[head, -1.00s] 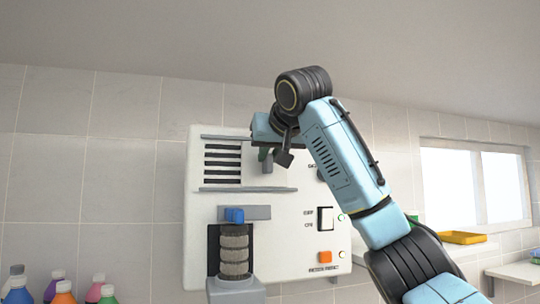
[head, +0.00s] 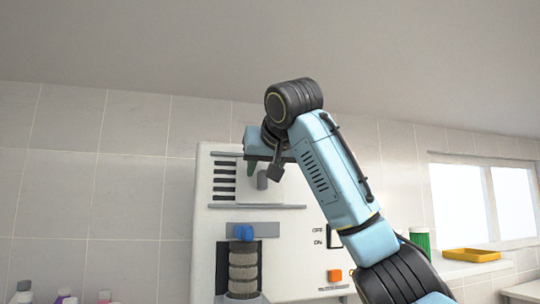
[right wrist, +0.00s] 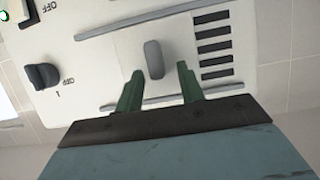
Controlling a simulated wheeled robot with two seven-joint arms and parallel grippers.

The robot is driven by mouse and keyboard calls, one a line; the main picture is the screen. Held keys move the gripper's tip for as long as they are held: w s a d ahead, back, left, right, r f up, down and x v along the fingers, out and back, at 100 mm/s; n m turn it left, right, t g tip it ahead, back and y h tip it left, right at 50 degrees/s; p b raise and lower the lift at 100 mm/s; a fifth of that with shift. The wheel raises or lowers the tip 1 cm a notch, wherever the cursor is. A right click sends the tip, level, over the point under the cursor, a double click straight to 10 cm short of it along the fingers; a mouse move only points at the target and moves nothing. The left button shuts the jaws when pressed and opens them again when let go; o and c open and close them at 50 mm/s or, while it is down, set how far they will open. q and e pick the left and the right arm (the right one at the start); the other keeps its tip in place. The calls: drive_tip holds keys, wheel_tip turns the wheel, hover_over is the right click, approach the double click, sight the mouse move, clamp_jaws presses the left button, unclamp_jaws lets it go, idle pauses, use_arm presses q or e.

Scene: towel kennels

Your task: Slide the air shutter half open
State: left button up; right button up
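The air shutter is the slotted vent (head: 224,182) with dark slots at the upper left of the white panel, between two grey rails; a plain plate covers the slots' right part. Its grey knob (head: 262,180) stands out of the plate and also shows in the right wrist view (right wrist: 153,59). My right gripper (head: 257,172) is at the shutter. In the right wrist view its two green fingers (right wrist: 158,82) are open, one on each side of the knob, with a visible gap on both sides. My left gripper is not in view.
The white panel (head: 208,235) also carries a blue knob (head: 243,232) over a stack of grey rollers (head: 243,268), an orange button (head: 334,275) and a dark dial (right wrist: 42,76). A yellow tray (head: 471,255) lies on the window sill. Bottles stand at the lower left.

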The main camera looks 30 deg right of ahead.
drive_tip(key=b+v, duration=0.5)
drive_tip(key=v, duration=0.8)
drive_tip(key=shift+b, duration=0.35)
drive_tip(key=shift+a, duration=0.1)
